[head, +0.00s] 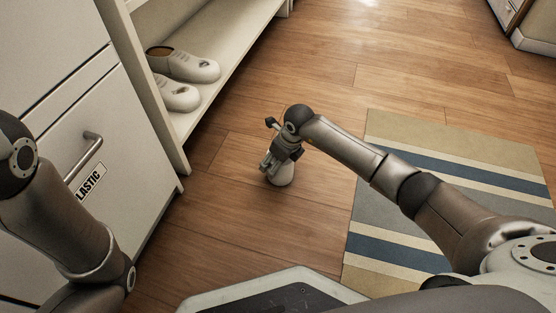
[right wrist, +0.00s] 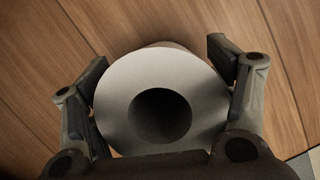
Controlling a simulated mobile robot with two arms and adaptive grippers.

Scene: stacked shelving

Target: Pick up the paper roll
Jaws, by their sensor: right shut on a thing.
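The paper roll (head: 281,174) is pale grey-white and stands on or just above the wooden floor in the head view, partly covered by my right gripper (head: 276,163). In the right wrist view the paper roll (right wrist: 112,86) shows its round end and dark core hole, between the two fingers of my right gripper (right wrist: 162,95). The fingers are shut on its sides. Whether the roll touches the floor cannot be told. My left arm is at the left edge of the head view, and its gripper is not visible.
A white shelf (head: 222,82) holding a pair of pale shoes (head: 190,67) stands left of the roll. A white cabinet (head: 50,120) with a handle and a "PLASTIC" label is at far left. A striped rug (head: 400,240) lies at right. Wooden floor around the roll is clear.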

